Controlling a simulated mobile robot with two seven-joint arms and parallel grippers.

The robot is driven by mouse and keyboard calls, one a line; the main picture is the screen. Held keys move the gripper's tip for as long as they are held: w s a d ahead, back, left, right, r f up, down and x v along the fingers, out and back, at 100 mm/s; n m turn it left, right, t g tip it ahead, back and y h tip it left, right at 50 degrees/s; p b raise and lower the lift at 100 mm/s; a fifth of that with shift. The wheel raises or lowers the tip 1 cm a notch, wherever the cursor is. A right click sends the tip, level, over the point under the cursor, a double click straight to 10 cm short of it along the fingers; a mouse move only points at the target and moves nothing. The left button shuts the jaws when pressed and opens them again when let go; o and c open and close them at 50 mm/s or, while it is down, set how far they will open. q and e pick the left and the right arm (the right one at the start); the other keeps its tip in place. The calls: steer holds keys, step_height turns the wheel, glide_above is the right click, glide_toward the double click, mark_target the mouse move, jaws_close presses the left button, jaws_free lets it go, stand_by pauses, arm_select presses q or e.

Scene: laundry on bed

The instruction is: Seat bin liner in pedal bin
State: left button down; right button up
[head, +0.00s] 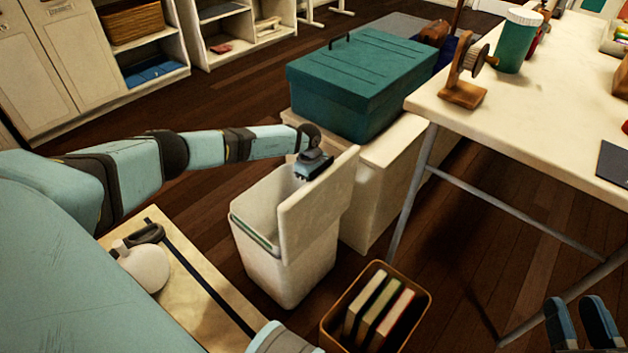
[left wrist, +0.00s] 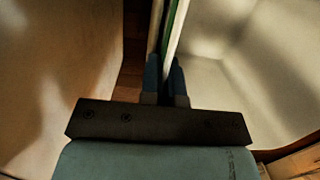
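The white pedal bin (head: 285,268) stands on the floor in the middle, its pale lid (head: 320,195) raised upright. A green strip (head: 255,236) shows just inside its left rim; I cannot tell whether it is the liner. My left gripper (head: 303,176) is above the bin, behind the lid, its fingertips partly hidden. In the left wrist view, its blue fingers (left wrist: 166,85) lie either side of a thin white-and-green edge (left wrist: 166,40), with pale walls on both sides. Contact is unclear. My right gripper (head: 582,322) is at the lower right, empty, its fingers apart.
A wooden box of books (head: 418,295) stands right of the bin. A teal chest (head: 360,85) sits on a pale cabinet behind it. A table (head: 540,95) is at right. A white rounded thing (head: 145,268) lies on a board at left.

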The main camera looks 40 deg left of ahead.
arm_select(q)
steer(key=c, duration=1.3)
jaws_free()
steer(key=shift+o, duration=0.2)
